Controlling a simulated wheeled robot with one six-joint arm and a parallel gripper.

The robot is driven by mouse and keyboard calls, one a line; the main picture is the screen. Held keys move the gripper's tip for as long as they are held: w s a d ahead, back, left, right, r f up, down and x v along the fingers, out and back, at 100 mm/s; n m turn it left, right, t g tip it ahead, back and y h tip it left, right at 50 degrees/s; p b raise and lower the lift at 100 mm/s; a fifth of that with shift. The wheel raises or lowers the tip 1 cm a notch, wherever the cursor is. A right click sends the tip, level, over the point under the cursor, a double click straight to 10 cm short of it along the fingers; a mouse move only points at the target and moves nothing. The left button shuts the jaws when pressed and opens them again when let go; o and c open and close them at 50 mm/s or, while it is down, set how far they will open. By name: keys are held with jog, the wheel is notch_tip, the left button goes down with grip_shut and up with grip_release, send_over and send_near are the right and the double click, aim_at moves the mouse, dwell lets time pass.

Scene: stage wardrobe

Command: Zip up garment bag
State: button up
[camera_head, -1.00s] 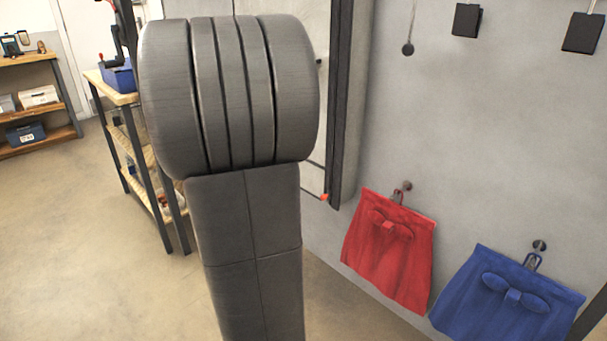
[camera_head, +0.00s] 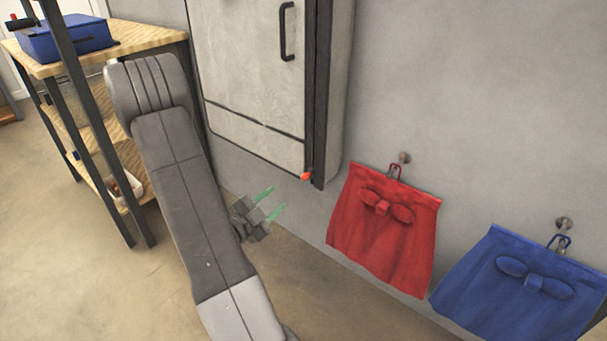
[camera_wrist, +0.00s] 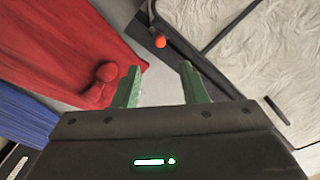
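The pale grey garment bag (camera_head: 245,75) hangs against the wall, with a dark strip (camera_head: 318,95) down its right edge. A small orange-red zipper pull (camera_head: 306,176) sits at the bottom of that strip. My gripper (camera_head: 279,198) is low, left of the pull and a little below it in the head view, with its green fingers apart and nothing between them. In the wrist view, the pull (camera_wrist: 160,41) shows beyond the open fingertips (camera_wrist: 161,70), roughly centred between them and apart from them. The bag (camera_wrist: 250,50) fills the upper right there.
A red skirt-like garment (camera_head: 382,225) hangs on the wall right of the bag, close to my left finger in the wrist view. A blue one (camera_head: 525,285) hangs farther right. A wooden-topped shelf unit (camera_head: 140,47) with a blue box (camera_head: 65,38) stands left.

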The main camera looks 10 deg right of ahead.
aim_at(304, 179)
jog(key=b+x, duration=0.2)
jog(key=x, duration=1.1)
jog(key=shift+w+d+b, duration=0.15)
jog(key=shift+d+b, duration=0.15)
jog(key=shift+b, duration=0.05)
jog(key=shift+c, duration=0.2)
